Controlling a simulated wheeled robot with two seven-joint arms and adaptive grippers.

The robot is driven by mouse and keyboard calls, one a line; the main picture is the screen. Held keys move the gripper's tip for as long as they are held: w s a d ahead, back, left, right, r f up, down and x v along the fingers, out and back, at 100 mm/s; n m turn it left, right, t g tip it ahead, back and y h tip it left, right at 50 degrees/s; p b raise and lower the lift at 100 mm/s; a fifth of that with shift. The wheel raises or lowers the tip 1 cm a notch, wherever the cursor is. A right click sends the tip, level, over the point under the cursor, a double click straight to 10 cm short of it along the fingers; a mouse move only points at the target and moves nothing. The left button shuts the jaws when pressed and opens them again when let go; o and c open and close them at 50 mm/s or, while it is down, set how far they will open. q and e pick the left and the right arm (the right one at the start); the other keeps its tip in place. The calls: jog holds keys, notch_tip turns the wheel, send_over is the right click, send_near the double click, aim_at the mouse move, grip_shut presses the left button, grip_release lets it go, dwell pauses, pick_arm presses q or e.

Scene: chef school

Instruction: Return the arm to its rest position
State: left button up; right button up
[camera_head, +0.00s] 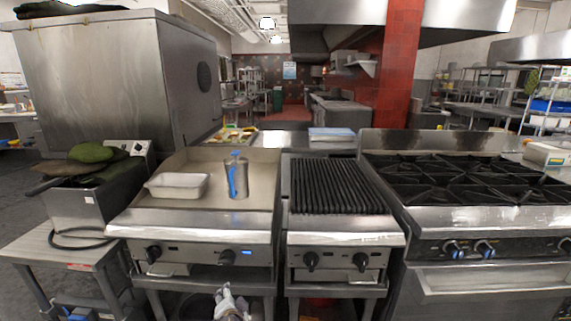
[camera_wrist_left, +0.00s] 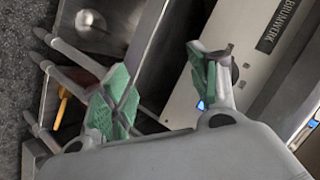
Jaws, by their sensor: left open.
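My left gripper (camera_head: 226,296) hangs low in front of the griddle station, below its control knobs, at the bottom of the head view. In the left wrist view my left gripper (camera_wrist_left: 160,85) has its two green-padded fingers apart, with nothing held between them. A metal front panel (camera_wrist_left: 262,62) with a name label shows beyond the fingers. My right gripper is not in view.
On the griddle (camera_head: 258,170) stand a white rectangular tray (camera_head: 178,186) and a metal canister (camera_head: 236,180) with a blue part. A ridged grill (camera_head: 335,187) and a burner range (camera_head: 460,180) stand to the right. A steel side table (camera_head: 70,252) stands at left.

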pick_arm(q)
jog(key=s+f+n+g+h, duration=0.4)
jog(key=s+f+g, duration=0.2)
jog(key=s+f, duration=0.7)
jog(key=s+a+f+n+g, duration=0.1)
jog(key=s+f+g, duration=0.1)
jog(key=s+f, duration=0.5)
jog(key=s+a+f+g+p, duration=0.1)
jog(key=s+f+g, duration=0.1)
jog(key=s+f, duration=0.5)
jog(key=s, duration=0.5)
jog(key=shift+s+n, duration=0.2)
jog(key=shift+n, duration=0.2)
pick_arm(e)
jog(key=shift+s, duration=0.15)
pick_arm(q)
jog(key=shift+f, duration=0.15)
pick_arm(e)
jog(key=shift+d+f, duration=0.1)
